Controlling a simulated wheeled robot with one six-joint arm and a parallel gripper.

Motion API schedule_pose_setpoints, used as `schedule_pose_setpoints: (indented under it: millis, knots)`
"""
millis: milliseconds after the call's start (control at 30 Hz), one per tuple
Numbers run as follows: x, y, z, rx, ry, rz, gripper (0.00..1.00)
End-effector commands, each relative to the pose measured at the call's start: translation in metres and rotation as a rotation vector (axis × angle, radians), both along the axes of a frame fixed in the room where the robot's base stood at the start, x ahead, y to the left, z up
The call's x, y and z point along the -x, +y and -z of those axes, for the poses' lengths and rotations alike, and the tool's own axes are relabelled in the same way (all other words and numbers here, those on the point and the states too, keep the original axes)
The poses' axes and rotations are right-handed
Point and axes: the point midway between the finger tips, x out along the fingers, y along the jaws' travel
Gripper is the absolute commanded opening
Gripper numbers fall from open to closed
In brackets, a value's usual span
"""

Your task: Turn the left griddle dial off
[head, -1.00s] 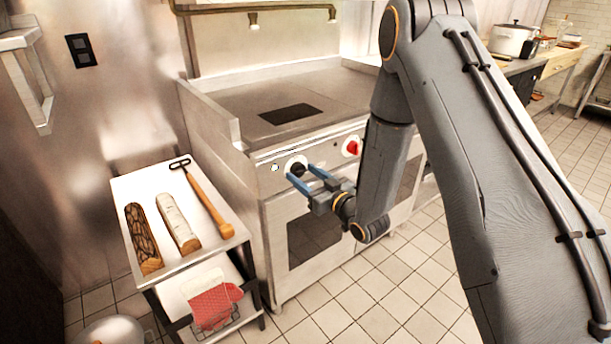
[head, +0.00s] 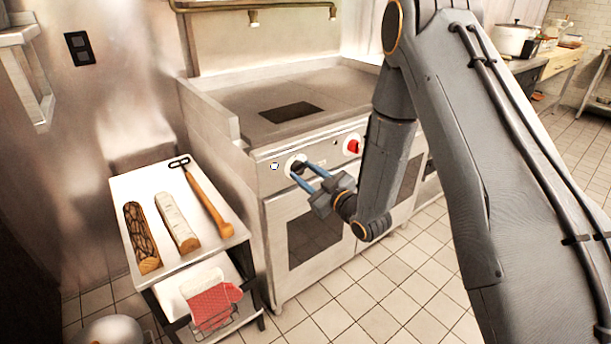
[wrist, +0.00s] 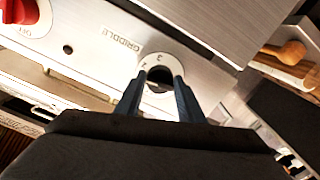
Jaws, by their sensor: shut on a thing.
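The left griddle dial is a small black knob on a white round plate (head: 290,161) on the griddle's front panel. In the wrist view the dark knob (wrist: 160,76) sits between my fingertips, with numbers on the plate around it and the word GRIDDLE beside it. My gripper (head: 301,172) is shut on this dial, its two blue-grey fingers on either side. The fingers hide part of the knob, so its exact setting cannot be read. The griddle (head: 240,98) has a flat steel top with a dark rectangle on it.
A red dial (head: 353,147) is on the same panel to the right; the wrist view shows it (wrist: 16,12) near an OFF mark. A side cart (head: 150,185) at left holds two logs and a wooden-handled tool. Tiled floor (head: 350,300) in front is open.

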Motion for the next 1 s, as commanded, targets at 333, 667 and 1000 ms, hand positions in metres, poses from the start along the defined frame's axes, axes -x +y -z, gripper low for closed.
schedule_pose_setpoints:
  millis: [333, 667, 1000]
  knots:
    - [-0.001, -0.0016, 0.0007, 0.265, -0.193, 0.002, 0.13]
    - [-0.0015, -0.0019, 0.0003, 0.52, -0.376, 0.002, 0.13]
    - [-0.0019, -0.0022, -0.0005, 0.78, -0.567, 0.003, 0.13]
